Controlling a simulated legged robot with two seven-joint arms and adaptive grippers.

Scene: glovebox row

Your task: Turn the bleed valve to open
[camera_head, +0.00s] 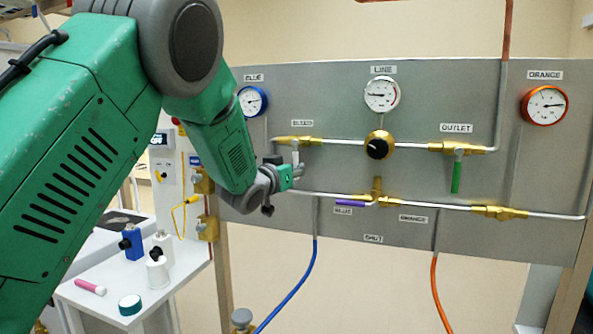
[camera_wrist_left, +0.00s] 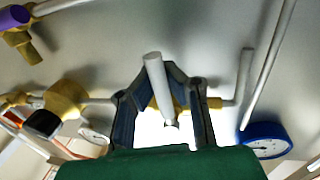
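The bleed valve is a brass fitting (camera_head: 305,141) on the upper pipe, under the "BLEED" label (camera_head: 302,123). Its short white lever (camera_head: 295,153) points down, across the pipe. In the left wrist view the white lever (camera_wrist_left: 157,80) stands between the fingers, with part of the brass body (camera_wrist_left: 183,104) behind it. My left gripper (camera_head: 292,170) is just below the valve at the panel. In the wrist view the left gripper's fingers (camera_wrist_left: 165,100) are apart on either side of the lever, with bright gaps showing. Contact with the lever is unclear. My right gripper is not in view.
The grey panel (camera_head: 345,85) holds a blue gauge (camera_head: 252,101), line gauge (camera_head: 381,94), orange gauge (camera_head: 543,106) and black-knobbed regulator (camera_head: 379,146). A green outlet lever (camera_head: 456,178) points down; a purple lever (camera_head: 350,203) lies along the lower pipe. A side table (camera_head: 190,268) holds small items.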

